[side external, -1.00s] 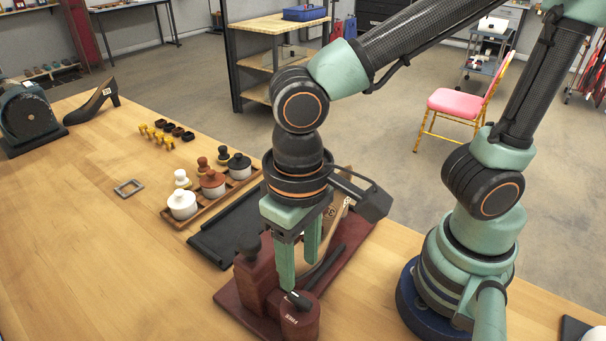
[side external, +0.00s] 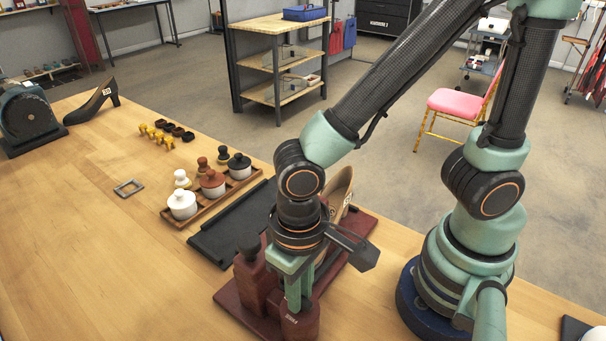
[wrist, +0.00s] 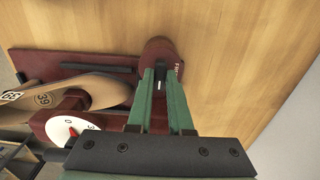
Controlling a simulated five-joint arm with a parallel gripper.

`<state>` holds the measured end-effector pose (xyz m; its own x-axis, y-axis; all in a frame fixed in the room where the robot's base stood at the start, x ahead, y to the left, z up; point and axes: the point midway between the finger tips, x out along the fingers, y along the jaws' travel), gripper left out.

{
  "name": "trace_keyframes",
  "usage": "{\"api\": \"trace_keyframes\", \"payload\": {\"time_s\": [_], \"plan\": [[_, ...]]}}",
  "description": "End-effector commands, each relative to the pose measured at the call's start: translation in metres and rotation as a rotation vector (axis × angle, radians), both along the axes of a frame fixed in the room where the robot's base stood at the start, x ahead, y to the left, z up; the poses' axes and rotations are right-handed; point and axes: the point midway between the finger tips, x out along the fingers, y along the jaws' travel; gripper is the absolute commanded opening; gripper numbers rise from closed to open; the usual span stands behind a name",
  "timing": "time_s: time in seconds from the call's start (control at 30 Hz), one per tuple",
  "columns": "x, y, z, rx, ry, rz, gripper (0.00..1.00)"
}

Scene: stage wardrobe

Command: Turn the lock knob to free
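The lock knob (wrist: 160,84) is a small dark knob with a white mark, on top of a round dark red post (side external: 300,324) at the front of a shoe stretcher. My gripper (side external: 299,306) points down at the post, with its green fingers at the knob. In the wrist view the two fingertips (wrist: 160,73) stand on either side of the knob. Whether they press on it cannot be told. The side view hides the knob behind the fingers. The post carries small white lettering, too small to read fully.
A wooden shoe form (wrist: 100,90) marked 39 lies along the stretcher's dark red base (side external: 232,305). A white dial (wrist: 67,130) with a red pointer sits beside it. A taller block (side external: 250,278) stands close to my fingers. A black tray (side external: 225,238) and lidded pots (side external: 182,206) lie farther back.

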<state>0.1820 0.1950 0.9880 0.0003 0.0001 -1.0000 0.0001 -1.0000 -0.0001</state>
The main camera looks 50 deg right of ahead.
Motion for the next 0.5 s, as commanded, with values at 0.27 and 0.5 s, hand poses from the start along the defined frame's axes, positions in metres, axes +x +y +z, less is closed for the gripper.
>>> {"api": "trace_keyframes", "payload": {"time_s": [0.27, 0.5], "plan": [[0.0001, -0.0001, 0.0004, 0.0, 0.0, 0.01, 0.0], [0.0001, -0.0001, 0.0005, 0.0, 0.0, 0.094, 0.0]]}}
